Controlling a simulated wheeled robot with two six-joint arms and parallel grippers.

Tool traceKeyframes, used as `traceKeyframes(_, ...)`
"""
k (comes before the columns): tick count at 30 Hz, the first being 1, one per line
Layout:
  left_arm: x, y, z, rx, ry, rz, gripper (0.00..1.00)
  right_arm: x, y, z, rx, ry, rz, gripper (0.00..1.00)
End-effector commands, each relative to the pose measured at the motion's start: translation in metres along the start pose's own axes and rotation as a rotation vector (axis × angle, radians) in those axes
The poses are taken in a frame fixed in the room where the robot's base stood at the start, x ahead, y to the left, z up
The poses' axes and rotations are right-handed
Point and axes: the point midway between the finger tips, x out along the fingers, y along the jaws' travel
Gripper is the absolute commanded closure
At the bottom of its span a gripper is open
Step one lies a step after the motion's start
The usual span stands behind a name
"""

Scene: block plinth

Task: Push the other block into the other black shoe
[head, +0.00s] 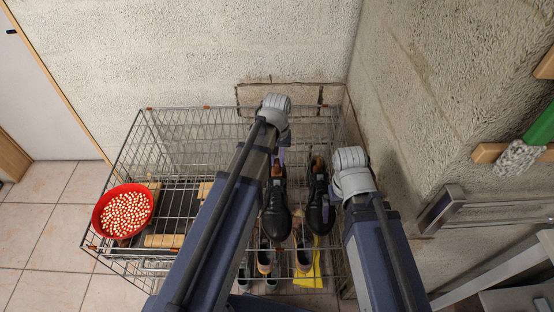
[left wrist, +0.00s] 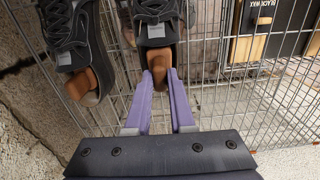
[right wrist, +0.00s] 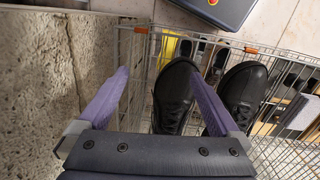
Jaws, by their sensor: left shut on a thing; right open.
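Two black shoes stand side by side on the wire rack, the left shoe (head: 276,213) and the right shoe (head: 319,212). In the left wrist view, my left gripper (left wrist: 160,74) has its purple fingers closed on a brown block (left wrist: 159,62) at the heel opening of the left shoe. How deep this block sits is hidden. Another brown block (left wrist: 91,88) shows in the heel opening of the right shoe. My right gripper (right wrist: 160,75) is open and empty, its fingers spread over the right shoe's toe side (right wrist: 174,88).
The wire rack (head: 175,123) stands against the rough walls. A red bowl (head: 98,222) of speckled beans sits at its left end. More shoes and a yellow item (head: 310,276) lie lower down. A drawer handle (head: 480,212) juts out at right.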

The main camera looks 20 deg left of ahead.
Motion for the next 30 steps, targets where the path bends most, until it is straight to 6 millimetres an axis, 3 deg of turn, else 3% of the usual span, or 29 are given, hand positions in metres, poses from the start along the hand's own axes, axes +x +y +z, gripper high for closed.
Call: traceKeyframes(30, 0.026, 0.0, 0.0, 0.0, 0.0, 0.0, 1.0, 0.025, -0.002, -0.002, 0.0, 0.0, 0.0, 0.01)
